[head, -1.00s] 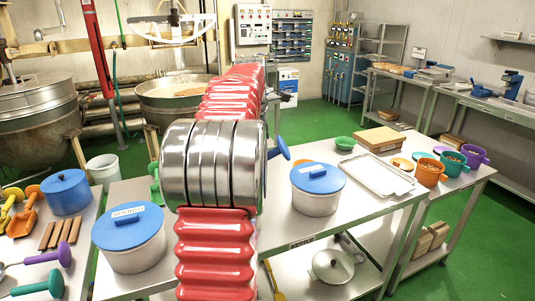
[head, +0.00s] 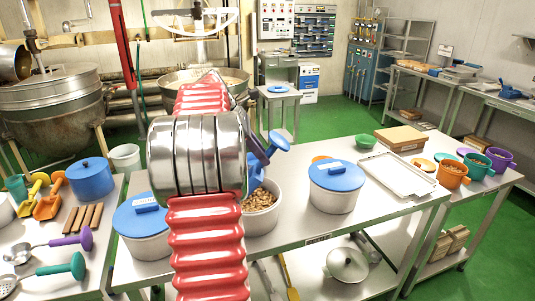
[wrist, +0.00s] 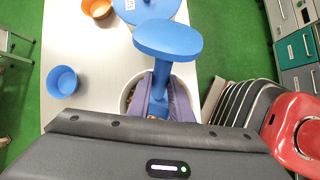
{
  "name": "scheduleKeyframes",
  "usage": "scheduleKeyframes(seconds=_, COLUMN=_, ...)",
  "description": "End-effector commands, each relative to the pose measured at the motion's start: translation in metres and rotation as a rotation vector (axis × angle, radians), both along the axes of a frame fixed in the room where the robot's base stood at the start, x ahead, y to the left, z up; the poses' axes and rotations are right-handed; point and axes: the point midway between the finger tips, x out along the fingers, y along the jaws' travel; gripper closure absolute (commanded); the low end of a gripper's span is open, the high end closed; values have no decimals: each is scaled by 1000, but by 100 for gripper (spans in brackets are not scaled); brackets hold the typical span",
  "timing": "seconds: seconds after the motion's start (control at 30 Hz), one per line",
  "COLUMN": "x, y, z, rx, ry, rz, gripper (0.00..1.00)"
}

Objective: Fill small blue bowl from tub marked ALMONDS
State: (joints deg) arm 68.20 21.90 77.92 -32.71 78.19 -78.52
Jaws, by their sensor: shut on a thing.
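My gripper (wrist: 160,100) is shut on a blue scoop (wrist: 168,38) with a broad knob on its handle. The knob end also shows beside my arm in the head view (head: 279,139). The small blue bowl (wrist: 62,82) stands left of the tub in the wrist view and looks empty.
Tubs with blue lids stand left (head: 143,240) and right (head: 334,200) of the open tub. A metal tray (head: 398,178) and colored mugs (head: 452,174) are at right. Other scoops (head: 50,205) lie on the left table.

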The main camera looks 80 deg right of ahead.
Motion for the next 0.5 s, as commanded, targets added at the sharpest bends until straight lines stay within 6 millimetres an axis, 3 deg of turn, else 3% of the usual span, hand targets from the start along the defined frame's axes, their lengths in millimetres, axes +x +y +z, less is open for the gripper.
scheduleKeyframes(seconds=0.27, x=18, y=3, z=-6, rx=-19, ry=120, rz=4, gripper=100)
scheduleKeyframes(seconds=0.5, x=15, y=2, z=-21, rx=-19, ry=114, rz=0, gripper=100)
